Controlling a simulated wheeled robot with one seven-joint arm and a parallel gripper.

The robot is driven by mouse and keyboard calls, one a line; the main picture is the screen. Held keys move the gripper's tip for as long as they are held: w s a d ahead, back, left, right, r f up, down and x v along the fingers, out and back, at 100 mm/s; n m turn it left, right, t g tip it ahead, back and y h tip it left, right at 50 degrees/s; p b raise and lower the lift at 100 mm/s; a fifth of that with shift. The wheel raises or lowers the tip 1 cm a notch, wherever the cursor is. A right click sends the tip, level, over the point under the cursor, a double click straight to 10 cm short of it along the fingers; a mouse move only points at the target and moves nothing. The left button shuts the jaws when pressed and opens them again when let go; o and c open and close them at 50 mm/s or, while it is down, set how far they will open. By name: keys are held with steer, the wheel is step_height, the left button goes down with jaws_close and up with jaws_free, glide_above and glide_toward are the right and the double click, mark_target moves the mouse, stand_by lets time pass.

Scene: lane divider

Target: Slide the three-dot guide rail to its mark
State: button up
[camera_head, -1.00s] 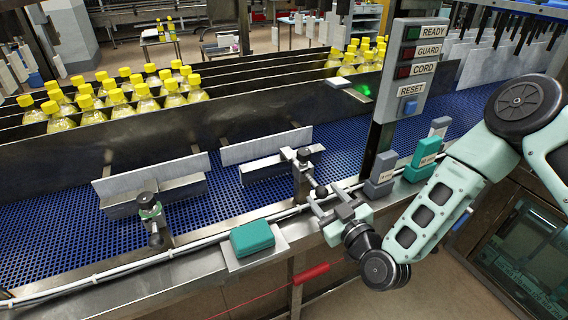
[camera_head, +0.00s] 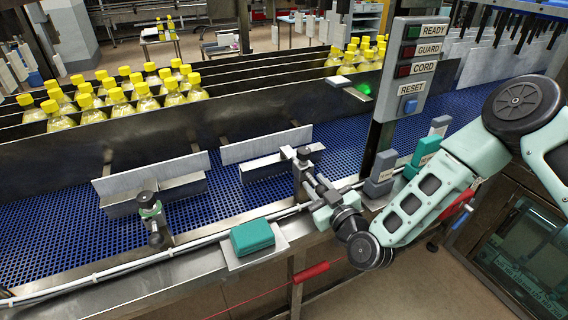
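Two pale metal guide rails stand on the blue perforated belt, a left one (camera_head: 150,178) and a right one (camera_head: 265,146). Each has a post with a dark knob at the belt's front edge: the left post (camera_head: 149,205) and the right post (camera_head: 302,165). Dots on the rails are too small to make out, so I cannot tell which has three. My gripper (camera_head: 313,181) reaches in from the right, its fingers at the lower part of the right post. The fingers overlap the post's lower knob, and I cannot tell whether they grip it. The marks are not discernible.
A teal block (camera_head: 252,236) sits on a small plate at the front edge. Grey and teal blocks (camera_head: 380,172) stand right of my gripper, near the button panel (camera_head: 416,70). A steel divider wall and yellow-capped bottles (camera_head: 115,95) lie behind. A white cord runs along the front edge.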

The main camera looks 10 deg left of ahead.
steer(key=shift+b+x, duration=0.4)
steer(key=shift+x, duration=0.6)
steer(key=o, duration=1.1)
steer(key=shift+c, duration=0.2)
steer(key=shift+s, duration=0.1)
